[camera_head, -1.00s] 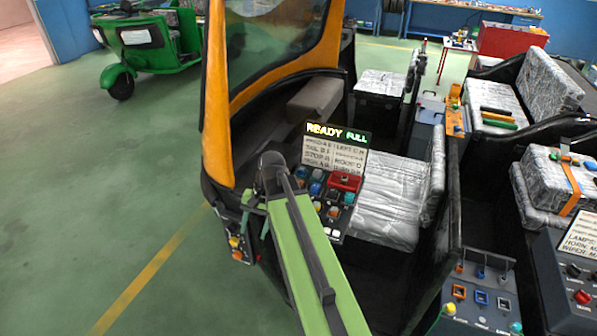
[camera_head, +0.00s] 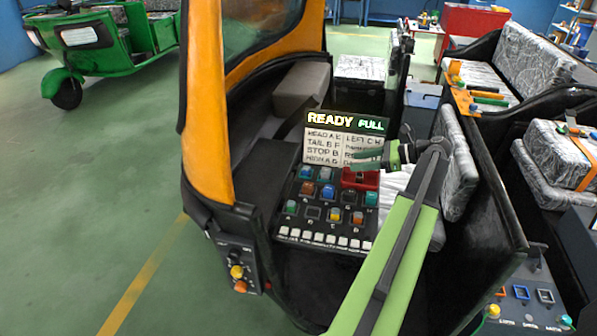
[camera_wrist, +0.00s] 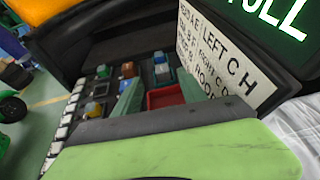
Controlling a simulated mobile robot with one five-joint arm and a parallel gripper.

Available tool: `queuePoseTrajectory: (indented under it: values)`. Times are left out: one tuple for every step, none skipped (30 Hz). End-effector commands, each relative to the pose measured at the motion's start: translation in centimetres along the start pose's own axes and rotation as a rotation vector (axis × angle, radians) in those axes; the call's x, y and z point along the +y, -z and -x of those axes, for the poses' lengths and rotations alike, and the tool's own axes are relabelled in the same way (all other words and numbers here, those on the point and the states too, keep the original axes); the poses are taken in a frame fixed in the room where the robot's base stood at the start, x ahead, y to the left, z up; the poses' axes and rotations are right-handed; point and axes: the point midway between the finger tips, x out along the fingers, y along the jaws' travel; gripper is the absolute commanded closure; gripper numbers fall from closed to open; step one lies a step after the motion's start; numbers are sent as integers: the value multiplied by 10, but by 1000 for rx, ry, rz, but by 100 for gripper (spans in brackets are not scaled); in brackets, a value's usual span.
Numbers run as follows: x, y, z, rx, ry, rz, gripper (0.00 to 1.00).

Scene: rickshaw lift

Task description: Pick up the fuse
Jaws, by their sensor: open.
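Several small coloured fuse-like blocks sit in a dark panel (camera_head: 313,213) in the rickshaw's front. They include a blue one (camera_head: 327,191), an orange one (camera_head: 308,188) and a yellow one (camera_head: 335,214). I cannot tell which one is the fuse. My gripper (camera_head: 368,158) is open above the panel's back right, by a red tray (camera_head: 362,180). In the wrist view my green fingers (camera_wrist: 160,92) stand apart, with the red tray (camera_wrist: 165,97) showing between them. I see nothing held. My arm hides part of the panel's right side.
A sign board (camera_head: 343,140) reading "READY FULL" stands upright behind the panel, close to my gripper. An orange windscreen frame (camera_head: 207,110) rises at the left. A silver-wrapped seat (camera_head: 395,185) lies to the right. Green floor is free at the left.

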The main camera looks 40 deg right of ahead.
Motion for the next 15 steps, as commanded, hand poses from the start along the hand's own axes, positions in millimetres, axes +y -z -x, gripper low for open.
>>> queuePoseTrajectory:
  values:
    - [1, 0, -4, 1, -1, 1, 51]
    - [1, 1, -8, 1, -1, 1, 51]
    - [1, 2, -16, 1, -3, 2, 51]
    - [2, 3, -24, 1, -4, 2, 51]
    - [2, 3, -31, 1, -5, 2, 51]
    - [2, 4, -42, 2, -4, 3, 51]
    - [2, 4, -50, 2, -5, 4, 51]
    - [2, 4, -58, 2, -5, 4, 51]
    - [2, 4, -68, 2, -4, 4, 51]
    - [2, 4, -76, 2, -5, 4, 51]
    - [2, 4, -83, 2, -5, 4, 51]
    - [2, 4, -92, 2, -4, 4, 51]
    - [2, 3, -99, 2, -5, 4, 51]
    - [2, 3, -104, 2, -4, 4, 51]
    - [2, 2, -111, 2, -4, 4, 51]
